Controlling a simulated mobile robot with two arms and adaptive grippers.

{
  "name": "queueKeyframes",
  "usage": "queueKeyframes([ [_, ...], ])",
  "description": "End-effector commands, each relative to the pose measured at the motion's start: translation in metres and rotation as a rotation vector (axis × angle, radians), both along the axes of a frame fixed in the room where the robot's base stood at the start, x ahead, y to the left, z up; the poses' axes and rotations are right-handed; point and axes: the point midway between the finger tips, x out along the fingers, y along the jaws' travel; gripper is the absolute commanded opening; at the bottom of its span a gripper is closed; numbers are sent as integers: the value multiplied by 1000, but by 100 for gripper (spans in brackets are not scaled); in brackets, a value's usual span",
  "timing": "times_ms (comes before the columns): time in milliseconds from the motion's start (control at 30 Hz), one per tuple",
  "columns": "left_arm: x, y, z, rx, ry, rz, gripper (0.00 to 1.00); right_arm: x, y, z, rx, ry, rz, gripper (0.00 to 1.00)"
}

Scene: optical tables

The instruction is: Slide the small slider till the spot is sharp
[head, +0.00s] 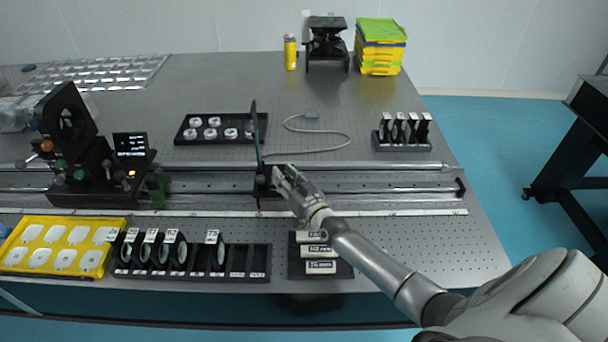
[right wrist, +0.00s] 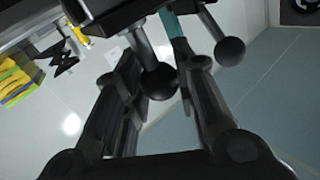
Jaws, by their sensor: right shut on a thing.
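The small slider (head: 264,184) sits on the long optical rail (head: 370,188), near the rail's middle. A thin dark upright plate (head: 254,125) with a green edge stands over it. My right gripper (head: 281,177) reaches the slider from the right and is shut on it. In the right wrist view a black ball-ended knob (right wrist: 157,80) lies between the fingers of my right gripper (right wrist: 150,65), and a second ball knob (right wrist: 229,50) is just right of them. No light spot can be made out. My left gripper is out of view.
A black optical unit (head: 75,145) with a small lit display (head: 131,144) stands at the rail's left. A lens rack (head: 240,275) and yellow tray (head: 115,225) lie in front; a lens holder (head: 403,146) stands behind. The rail right of my gripper looks clear.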

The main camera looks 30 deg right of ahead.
Motion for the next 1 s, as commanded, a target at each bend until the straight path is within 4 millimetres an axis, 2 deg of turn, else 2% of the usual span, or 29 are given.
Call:
queueKeyframes([
  [133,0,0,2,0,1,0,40,8,12,1,-2,1,-1,0],
  [467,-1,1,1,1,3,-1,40,8,13,0,-4,1,-2,0],
  [500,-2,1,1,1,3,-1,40,8,13,0,-4,1,-2,31],
  [633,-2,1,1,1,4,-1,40,8,13,0,-4,1,-2,48],
  [1000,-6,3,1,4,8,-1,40,6,13,-1,-3,2,-1,49],
])
